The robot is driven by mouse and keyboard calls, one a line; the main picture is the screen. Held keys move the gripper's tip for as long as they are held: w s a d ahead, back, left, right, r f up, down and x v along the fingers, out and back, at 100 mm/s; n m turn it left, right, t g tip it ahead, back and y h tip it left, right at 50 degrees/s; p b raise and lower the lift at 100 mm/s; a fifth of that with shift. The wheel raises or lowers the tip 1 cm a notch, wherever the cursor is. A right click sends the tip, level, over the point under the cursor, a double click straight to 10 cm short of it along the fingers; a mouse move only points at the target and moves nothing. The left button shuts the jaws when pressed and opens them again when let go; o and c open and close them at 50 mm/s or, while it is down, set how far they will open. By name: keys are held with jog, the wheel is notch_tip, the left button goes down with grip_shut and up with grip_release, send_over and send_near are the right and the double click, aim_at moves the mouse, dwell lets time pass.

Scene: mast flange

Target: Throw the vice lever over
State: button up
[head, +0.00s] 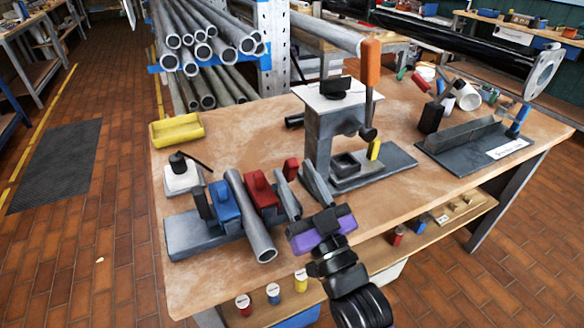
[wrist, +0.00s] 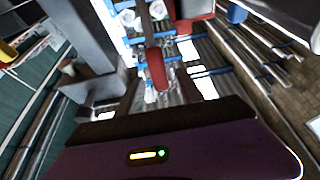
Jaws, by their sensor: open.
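The vice (head: 188,243) lies at the bench's front left, a grey base carrying a blue block, a red block and a slanting grey pipe (head: 250,215). A small red handle (head: 291,168), which looks like the vice lever's grip, shows at its right. My purple-bodied gripper (head: 297,178) is open, its grey fingers pointing at the vice, with the red grip showing between or just beyond the tips. In the wrist view a red grip on a dark rod (wrist: 155,68) stands ahead of the palm. I cannot tell whether a finger touches it. The lever's lower part is hidden.
A press (head: 325,135) with an orange handle stands right behind my gripper. A yellow tray (head: 177,130) and a small white-based device (head: 183,177) stand at the left. A dark fixture (head: 475,145) is at the right. Bare bench top lies between tray and press.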

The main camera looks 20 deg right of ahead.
jog(key=v, duration=0.5)
jog(key=shift+s, duration=0.1)
